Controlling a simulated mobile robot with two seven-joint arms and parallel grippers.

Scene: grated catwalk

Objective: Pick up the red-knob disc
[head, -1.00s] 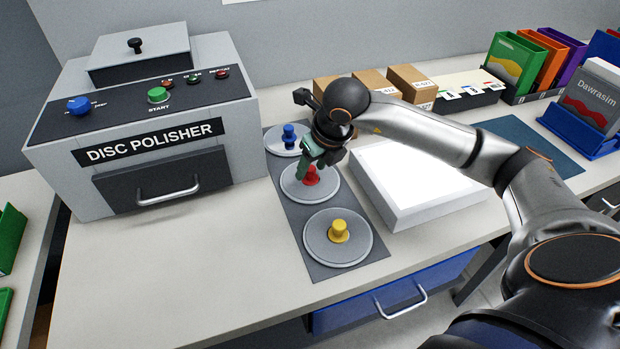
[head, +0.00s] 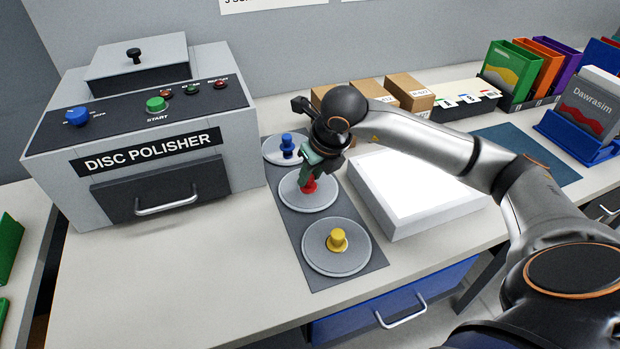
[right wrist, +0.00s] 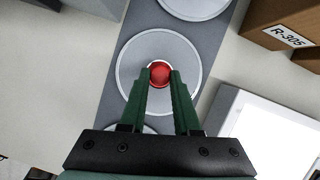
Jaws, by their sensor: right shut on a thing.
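The red-knob disc (head: 306,202) is a round grey disc with a red knob, in the middle of a row of three on a dark mat (head: 313,272). My right gripper (head: 309,181) is above it with its fingers down around the red knob. In the right wrist view the green fingertips (right wrist: 161,75) are shut on the red knob, one on each side, and the disc (right wrist: 135,93) shows around them. The disc appears to rest on the mat. My left gripper is not in view.
A blue-knob disc (head: 275,151) lies behind and a yellow-knob disc (head: 350,262) in front on the same mat. The disc polisher (head: 150,140) stands at left, its drawer front closed. A white light panel (head: 420,190) is close at right. The counter front left is clear.

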